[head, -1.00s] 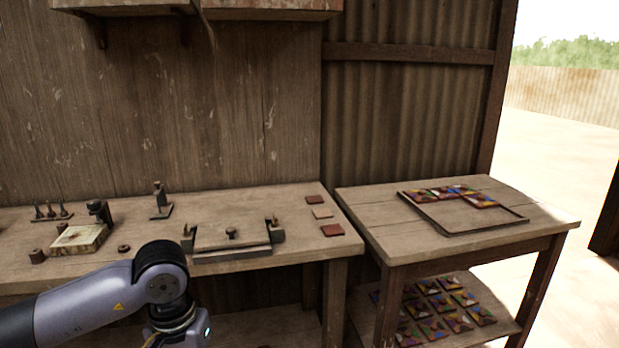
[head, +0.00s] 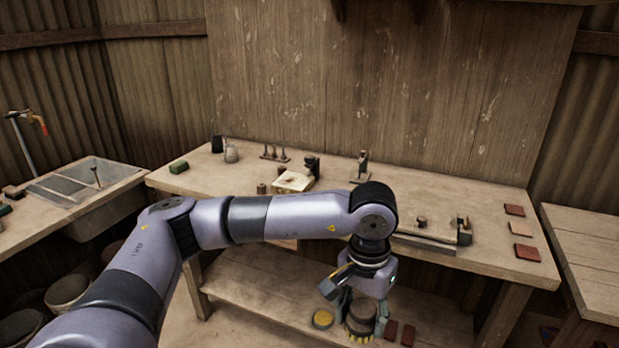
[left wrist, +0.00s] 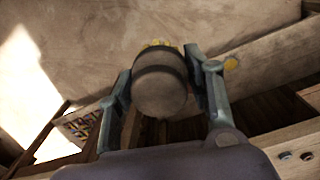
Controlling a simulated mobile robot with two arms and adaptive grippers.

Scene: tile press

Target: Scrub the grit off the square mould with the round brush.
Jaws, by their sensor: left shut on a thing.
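My left gripper (head: 362,312) is shut on the round brush (head: 359,321), a brown cylinder with a dark band and yellow bristles pointing down in the head view. It hangs in front of the workbench (head: 460,192), over or near its lower shelf. In the left wrist view the brush (left wrist: 160,92) sits between both fingers, bristles at the far end. A pale, stained square block (head: 293,182) lies on the bench; I cannot tell whether it or the flat fixture (head: 425,243), partly behind my arm, is the square mould. No grit can be made out. My right gripper is out of view.
The lower shelf (head: 255,290) holds a yellow-topped round thing (head: 323,319) and dark red blocks (head: 408,335). Small bottles and tools stand along the bench's back. A sink (head: 95,200) is at left, a second table (head: 590,240) at right. The bench's left front is fairly clear.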

